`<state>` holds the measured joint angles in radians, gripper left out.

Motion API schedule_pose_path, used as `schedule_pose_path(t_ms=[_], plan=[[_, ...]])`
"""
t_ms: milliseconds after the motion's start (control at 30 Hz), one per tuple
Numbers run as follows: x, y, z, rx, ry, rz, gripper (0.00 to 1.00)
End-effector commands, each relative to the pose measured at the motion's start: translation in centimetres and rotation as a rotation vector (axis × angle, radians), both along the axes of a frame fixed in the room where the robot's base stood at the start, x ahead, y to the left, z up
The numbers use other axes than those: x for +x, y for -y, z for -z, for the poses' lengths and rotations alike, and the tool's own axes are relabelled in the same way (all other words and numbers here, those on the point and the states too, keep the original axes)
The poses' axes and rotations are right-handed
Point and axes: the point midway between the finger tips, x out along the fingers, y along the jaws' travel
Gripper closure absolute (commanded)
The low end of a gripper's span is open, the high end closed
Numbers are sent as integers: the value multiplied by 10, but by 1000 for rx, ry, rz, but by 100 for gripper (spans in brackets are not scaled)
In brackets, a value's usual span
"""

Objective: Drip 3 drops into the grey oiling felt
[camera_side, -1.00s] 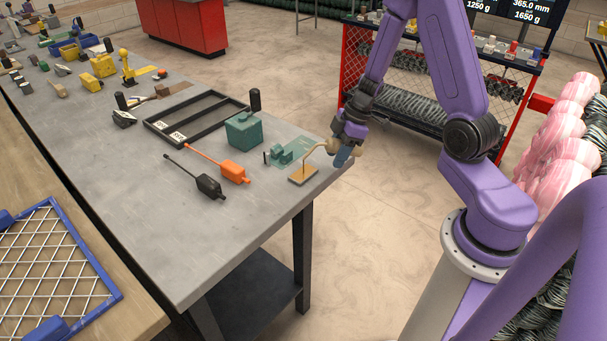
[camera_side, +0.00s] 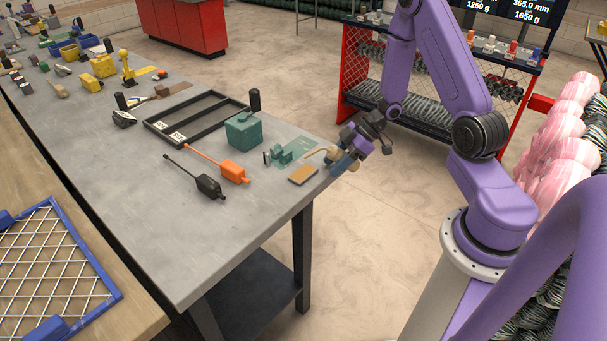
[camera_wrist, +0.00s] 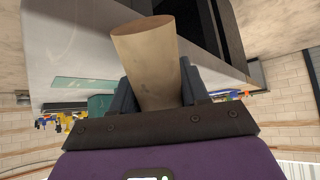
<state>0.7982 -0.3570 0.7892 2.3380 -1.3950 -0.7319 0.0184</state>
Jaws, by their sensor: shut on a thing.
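My gripper (camera_side: 347,160) is at the right edge of the grey bench, tilted, shut on a tan oil dispenser (camera_side: 318,152) whose thin curved spout points left. In the wrist view the tan cone-shaped body (camera_wrist: 150,65) of the dispenser is between my two blue-grey fingers. The dispenser is above the bench, up and to the right of a flat tan pad (camera_side: 303,175), apart from it. A teal fixture (camera_side: 283,153) on a teal mat (camera_side: 303,147) is just left of the spout. I cannot make out the grey oiling felt for certain.
A teal box (camera_side: 243,130), an orange tool (camera_side: 234,172) and a black tool (camera_side: 209,187) lie to the left on the bench (camera_side: 180,245). A black frame (camera_side: 185,118) lies behind them. The bench front is clear.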

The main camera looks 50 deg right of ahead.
Motion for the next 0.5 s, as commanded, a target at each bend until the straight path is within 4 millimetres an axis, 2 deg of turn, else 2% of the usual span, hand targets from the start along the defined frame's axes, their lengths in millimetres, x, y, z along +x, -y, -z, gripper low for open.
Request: schedule_pose_path(t_ms=[133, 500], plan=[[0, -2, -1, -9, -10, -7, 91], [1, -1, -28, -7, -4, -5, 91]])
